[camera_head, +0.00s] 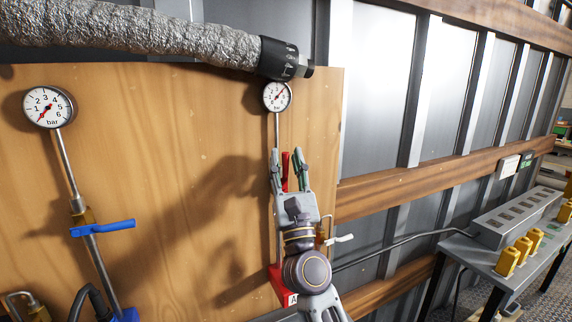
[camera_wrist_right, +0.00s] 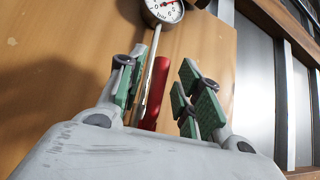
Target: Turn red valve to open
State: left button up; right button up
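The red valve handle (camera_head: 285,170) stands upright on the right-hand pipe in front of the wooden panel. In the right wrist view the red handle (camera_wrist_right: 156,92) shows between the two fingers, next to the thin metal pipe (camera_wrist_right: 149,75). My right gripper (camera_head: 287,158) is open around the handle, with green pads (camera_wrist_right: 165,85) on either side and a gap visible on the right. Whether a pad touches the handle or pipe cannot be told. The valve body is hidden behind my right gripper and wrist. My left gripper is not in view.
A gauge (camera_head: 277,96) sits above the right pipe, and another gauge (camera_head: 48,107) at left above a blue valve handle (camera_head: 103,228). A silver wrapped hose (camera_head: 150,35) crosses above. A grey bench (camera_head: 480,262) with yellow items (camera_head: 520,250) stands at right.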

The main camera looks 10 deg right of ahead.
jog(key=shift+f, duration=0.1)
jog(key=a+v, duration=0.1)
jog(key=v, duration=1)
jog(key=shift+s+d+f, duration=0.3)
jog(key=shift+d, duration=0.2)
dwell(0.3)
jog(key=shift+n, duration=0.3)
